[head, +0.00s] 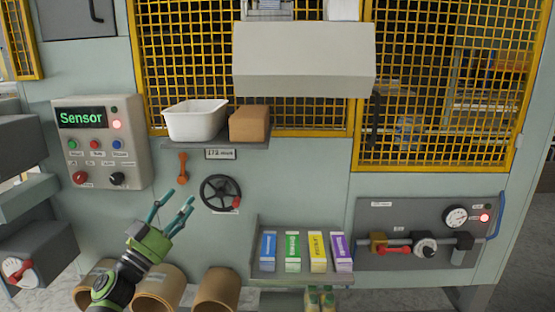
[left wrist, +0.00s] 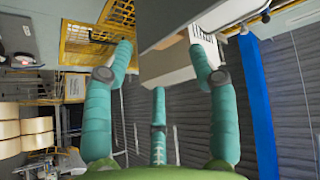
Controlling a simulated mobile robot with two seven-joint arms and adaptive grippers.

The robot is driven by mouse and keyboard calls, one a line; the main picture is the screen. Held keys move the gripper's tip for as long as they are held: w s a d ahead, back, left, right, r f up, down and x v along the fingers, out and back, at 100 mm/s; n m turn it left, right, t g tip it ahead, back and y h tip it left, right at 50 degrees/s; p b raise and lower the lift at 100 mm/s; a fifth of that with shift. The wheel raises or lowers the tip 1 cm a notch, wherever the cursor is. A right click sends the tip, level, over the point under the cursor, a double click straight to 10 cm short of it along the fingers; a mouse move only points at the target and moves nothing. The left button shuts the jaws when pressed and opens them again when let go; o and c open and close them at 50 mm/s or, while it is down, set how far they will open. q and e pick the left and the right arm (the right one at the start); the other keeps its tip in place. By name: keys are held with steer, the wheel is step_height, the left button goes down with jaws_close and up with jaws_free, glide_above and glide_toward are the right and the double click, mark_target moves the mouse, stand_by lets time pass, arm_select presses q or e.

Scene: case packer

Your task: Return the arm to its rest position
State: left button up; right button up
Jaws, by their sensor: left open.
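My left gripper (head: 173,213) is in front of the machine's pale green panel in the head view, below the small shelf and left of the black handwheel (head: 220,193). Its teal fingers are spread, with nothing between them. The left wrist view also shows the open fingers of my left gripper (left wrist: 160,75), with machine parts and a grey ribbed wall behind them. My right gripper is in neither view.
A control box (head: 101,143) reads "Sensor" with a red light lit. A white bin (head: 196,121) and brown box (head: 249,124) stand on the shelf. A rack (head: 300,279) holds several coloured cartons. Brown rolls (head: 216,290) stand below. A valve panel (head: 388,220) is at right.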

arm_select(q)
steer(key=w+a+f+n+g+y, duration=0.1)
steer(key=w+a+f+n+y, duration=0.4)
steer(key=a+f+n+y, duration=0.55)
steer(key=s+d+f+g+y, duration=0.1)
steer(key=s+f+g, duration=0.3)
steer(key=f, duration=0.8)
steer(key=s+d+f+g, duration=0.1)
steer(key=s+f, duration=0.5)
steer(key=f, duration=0.5)
steer(key=s+d+f+g+y, duration=0.1)
steer(key=s+f+g, duration=0.3)
steer(key=f, duration=0.8)
steer(key=s+d+f+g+h, duration=0.1)
steer(key=s+d+f+g, duration=0.1)
steer(key=s+f, duration=0.95)
steer(key=s+d+f+g, duration=0.25)
steer(key=s+f, duration=0.55)
steer(key=s, duration=0.6)
steer(key=s+d+f+g, duration=0.1)
steer(key=s+f+g, duration=0.1)
steer(key=s, duration=1)
steer(key=s+d+f+g, duration=0.2)
steer(key=s+f, duration=0.2)
steer(key=s, duration=0.9)
steer(key=shift+s+d+g, duration=0.15)
steer(key=shift+d+g, duration=0.05)
steer(key=shift+g, duration=0.15)
steer(key=shift+m, duration=0.25)
